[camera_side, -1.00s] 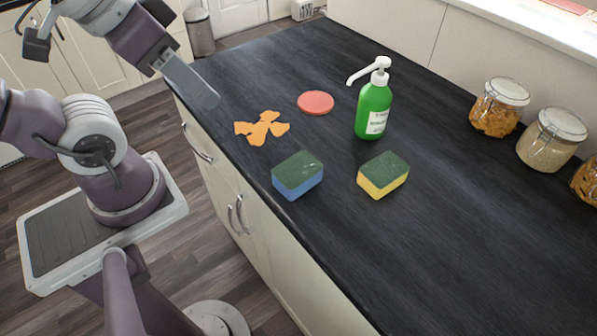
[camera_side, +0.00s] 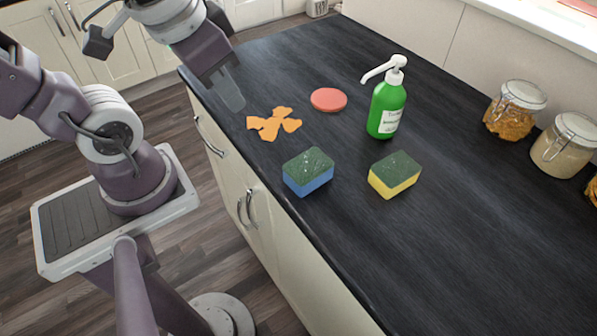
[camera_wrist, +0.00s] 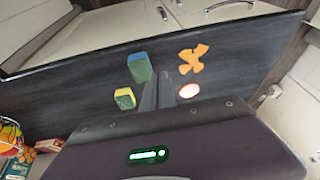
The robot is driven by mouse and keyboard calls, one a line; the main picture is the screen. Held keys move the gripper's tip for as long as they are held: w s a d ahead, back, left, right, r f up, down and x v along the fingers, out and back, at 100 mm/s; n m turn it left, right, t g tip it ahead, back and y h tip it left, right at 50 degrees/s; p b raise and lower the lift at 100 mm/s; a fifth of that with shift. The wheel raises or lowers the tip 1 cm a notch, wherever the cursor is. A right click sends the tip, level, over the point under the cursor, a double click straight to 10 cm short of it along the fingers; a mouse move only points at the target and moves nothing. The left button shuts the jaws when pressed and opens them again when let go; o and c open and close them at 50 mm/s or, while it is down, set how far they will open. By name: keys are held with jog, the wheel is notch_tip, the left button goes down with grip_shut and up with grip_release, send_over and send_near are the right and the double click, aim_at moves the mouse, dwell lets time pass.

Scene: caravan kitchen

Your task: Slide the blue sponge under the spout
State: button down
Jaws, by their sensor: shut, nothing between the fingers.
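The blue sponge (camera_side: 308,183) has a green scouring top and lies flat near the counter's front edge; it also shows in the wrist view (camera_wrist: 140,68). The spout (camera_side: 380,70) is the white nozzle on a green pump bottle (camera_side: 385,112), pointing left in the side view. The sponge lies apart from the bottle, nearer the front edge. My gripper (camera_side: 233,98) is shut and empty, above the counter's edge to the left of the orange pieces and the blue sponge. In the wrist view its fingers (camera_wrist: 158,92) point toward the counter. I cannot make out the bottle there.
A yellow sponge (camera_side: 394,181) with a green top lies right of the blue one. Orange flat pieces (camera_side: 273,123) and a pink disc (camera_side: 328,99) lie farther back. Glass jars (camera_side: 514,108) stand along the wall. The dark counter (camera_side: 450,250) is clear at the front right.

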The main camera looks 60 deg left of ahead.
jog(key=w+d+f+g, duration=0.1)
jog(key=d+f, duration=0.1)
jog(key=f, duration=0.4)
jog(key=w+d+f+g, duration=0.1)
jog(key=f, duration=0.4)
jog(key=w+d+f+n+g+h, duration=0.1)
jog(key=w+d+f+g, duration=0.1)
jog(key=f, duration=0.4)
jog(key=shift+d+f, duration=0.3)
jog(key=shift+w+a, duration=0.1)
jog(key=shift+w, duration=0.45)
jog(key=w, duration=0.4)
jog(key=w+a, duration=0.1)
jog(key=w, duration=0.8)
jog(key=shift+a, duration=0.35)
